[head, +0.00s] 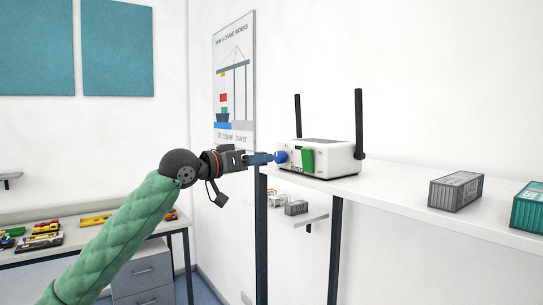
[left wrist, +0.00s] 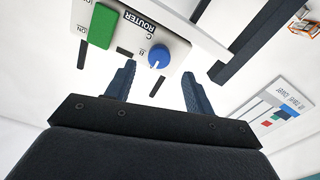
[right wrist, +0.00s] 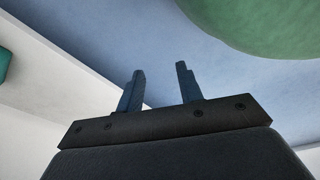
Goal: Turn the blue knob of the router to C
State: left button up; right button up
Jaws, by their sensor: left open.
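The white router (head: 335,158) stands on the white wall shelf, with two black antennas. Its blue knob (head: 281,157) sticks out at the left end of its front. The knob also shows in the left wrist view (left wrist: 158,56), with a pale pointer mark. Small letters stand beside it, a C among them. My left gripper (head: 267,158) is open right in front of the knob. In the left wrist view the knob lies between and just beyond the fingertips (left wrist: 159,70); contact cannot be told. My right gripper (right wrist: 160,70) is open and empty, away from the router.
A green switch (head: 308,159) sits beside the knob on the router's front. A grey container (head: 456,191) and a teal container (head: 530,207) stand further right on the shelf (head: 400,195). A lower shelf holds small models (head: 296,208). A desk with toys is at the left.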

aim_at(277, 159)
pick_arm(q)
jog(key=p+x, duration=0.2)
jog(key=x, duration=0.2)
jog(key=shift+d+r, duration=0.1)
jog(key=shift+d, duration=0.05)
jog(key=shift+w+d, duration=0.35)
jog(key=shift+d, duration=0.1)
pick_arm(e)
jog(key=s+d+f, duration=0.1)
jog(key=s, duration=0.5)
jog(key=shift+s+d+g, duration=0.3)
jog(key=shift+s+d, duration=0.05)
jog(key=shift+d, duration=0.05)
pick_arm(q)
jog(key=c, duration=1)
pick_arm(e)
jog(key=shift+s+f, duration=0.1)
